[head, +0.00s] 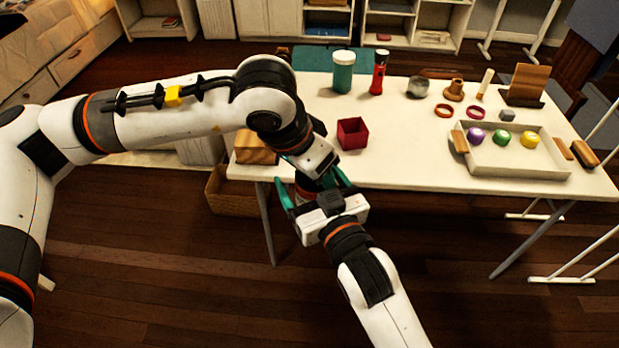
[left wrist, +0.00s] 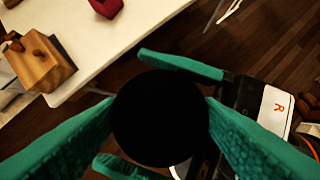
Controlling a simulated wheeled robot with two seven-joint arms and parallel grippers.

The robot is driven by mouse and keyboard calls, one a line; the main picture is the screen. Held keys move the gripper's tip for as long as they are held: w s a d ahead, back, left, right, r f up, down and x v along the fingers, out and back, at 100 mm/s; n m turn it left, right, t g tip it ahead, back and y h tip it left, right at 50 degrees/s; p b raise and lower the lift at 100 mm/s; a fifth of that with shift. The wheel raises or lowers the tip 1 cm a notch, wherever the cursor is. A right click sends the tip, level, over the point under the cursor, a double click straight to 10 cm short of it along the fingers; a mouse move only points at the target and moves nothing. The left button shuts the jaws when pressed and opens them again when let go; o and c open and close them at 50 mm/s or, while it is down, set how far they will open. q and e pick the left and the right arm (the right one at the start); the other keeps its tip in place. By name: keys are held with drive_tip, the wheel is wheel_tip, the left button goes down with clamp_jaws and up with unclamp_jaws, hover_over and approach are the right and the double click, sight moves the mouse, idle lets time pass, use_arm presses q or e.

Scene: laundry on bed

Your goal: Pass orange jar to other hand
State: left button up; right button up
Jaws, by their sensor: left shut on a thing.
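The jar shows in the left wrist view as a round, black end (left wrist: 160,118) between my left gripper's teal fingers; no orange can be made out on it. In the head view it is a small dark shape (head: 307,187), mostly hidden between the two grippers. My left gripper (head: 312,168) is shut on it, in front of the table's front edge. My right gripper (head: 306,178) comes up from below with its fingers spread, one on either side of the jar. Its fingers also show in the left wrist view, above and below the black end; whether they touch it is unclear.
The white table (head: 410,165) stands just behind the grippers. A wooden box (head: 254,148) and a red cup (head: 352,133) are near its front left.

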drive_tip(key=shift+c, duration=0.3)
use_arm(q)
drive_tip(key=shift+r, duration=0.1)
use_arm(e)
drive_tip(key=c, duration=1.1)
use_arm(q)
drive_tip(key=o, duration=1.5)
use_arm(e)
drive_tip(key=shift+r, duration=0.1)
drive_tip(key=shift+c, duration=0.2)
use_arm(q)
drive_tip(key=shift+o, duration=0.2)
drive_tip(key=shift+s+d, duration=0.1)
drive_tip(key=shift+s, duration=0.05)
drive_tip(key=shift+s, duration=0.1)
